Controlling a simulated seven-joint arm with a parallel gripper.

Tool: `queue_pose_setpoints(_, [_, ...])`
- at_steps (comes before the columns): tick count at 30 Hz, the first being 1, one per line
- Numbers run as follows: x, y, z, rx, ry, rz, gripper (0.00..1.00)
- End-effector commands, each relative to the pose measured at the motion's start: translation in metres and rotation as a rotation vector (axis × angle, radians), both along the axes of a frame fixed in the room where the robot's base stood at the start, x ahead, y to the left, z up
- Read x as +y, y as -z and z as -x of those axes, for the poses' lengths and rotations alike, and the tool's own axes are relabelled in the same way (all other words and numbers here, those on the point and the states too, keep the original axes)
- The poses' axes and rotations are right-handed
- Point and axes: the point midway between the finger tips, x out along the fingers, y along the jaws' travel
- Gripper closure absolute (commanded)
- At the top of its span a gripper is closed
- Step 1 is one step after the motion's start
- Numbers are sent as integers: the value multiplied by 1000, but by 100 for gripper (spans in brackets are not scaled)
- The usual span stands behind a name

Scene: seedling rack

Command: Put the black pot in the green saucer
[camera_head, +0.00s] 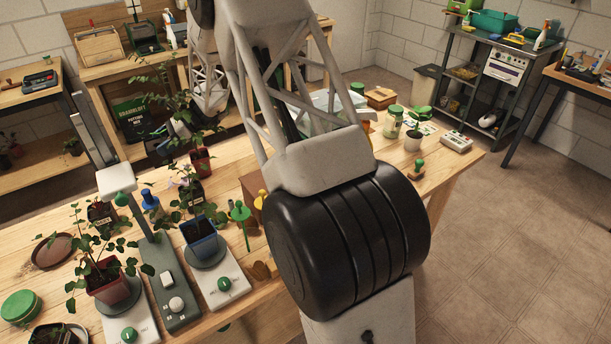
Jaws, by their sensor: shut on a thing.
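A dark, near-black pot with a pale label and a leafy plant (190,194) stands on the bench behind the blue pot. A second dark labelled pot (101,214) stands further left, partly behind leaves. A black pot or tray (46,335) is cut off at the lower left edge. I cannot tell which is the task's pot. A round green saucer-like thing (20,306) lies at the bench's left edge; it may be a lid. My arm crosses the middle and hides much of the bench.
A reddish pot (109,286) and a blue pot (201,239) stand on scales beside a grey post. A brown saucer (52,251) lies at left. A red pot (201,161) stands further back.

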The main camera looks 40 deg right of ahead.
Motion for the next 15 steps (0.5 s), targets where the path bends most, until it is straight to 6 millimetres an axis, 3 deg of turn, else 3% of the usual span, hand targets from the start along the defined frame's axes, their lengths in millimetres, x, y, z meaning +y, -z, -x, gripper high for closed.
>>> queue_pose_setpoints(1, [-15, -2, 4, -1, 20, 0, 54])
queue_pose_setpoints(15, [-139, -4, 49, -2, 198, -3, 54])
